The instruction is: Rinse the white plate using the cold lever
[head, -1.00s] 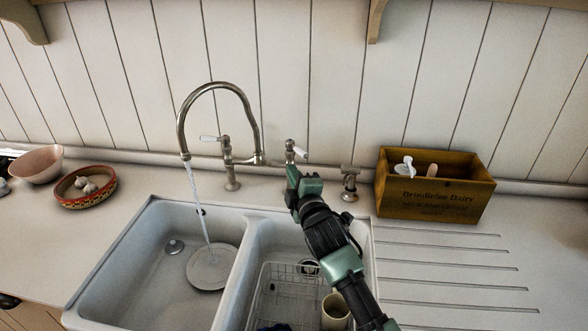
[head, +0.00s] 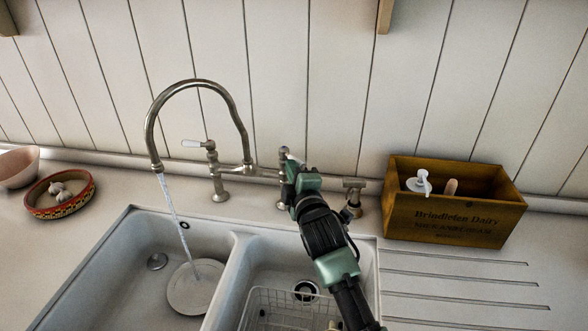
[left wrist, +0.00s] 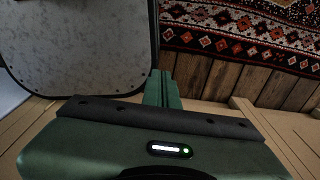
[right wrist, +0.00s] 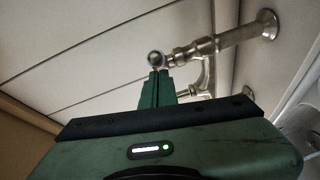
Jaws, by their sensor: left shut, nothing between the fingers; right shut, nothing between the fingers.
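The white plate (head: 193,287) lies in the left basin (head: 110,262). A stream of water (head: 172,210) runs from the tap spout (head: 157,165) onto it. The tap's left lever (head: 193,143) has a white handle pointing left. The right valve (head: 283,152) is mostly hidden behind my right gripper (head: 288,168), so its handle is not clear. My right gripper is shut and empty, close against that valve; contact is unclear. In the right wrist view its fingertips (right wrist: 158,76) are just below metal tap parts (right wrist: 190,50). My left gripper (left wrist: 161,75) is shut and empty, away from the sink.
A wire rack (head: 280,306) sits in the right basin. A wooden box (head: 450,215) with a pump bottle (head: 419,183) stands right of the tap. A patterned bowl (head: 60,195) holds garlic at left. The ribbed drainboard (head: 460,285) is clear. A patterned rug (left wrist: 250,35) shows below my left wrist.

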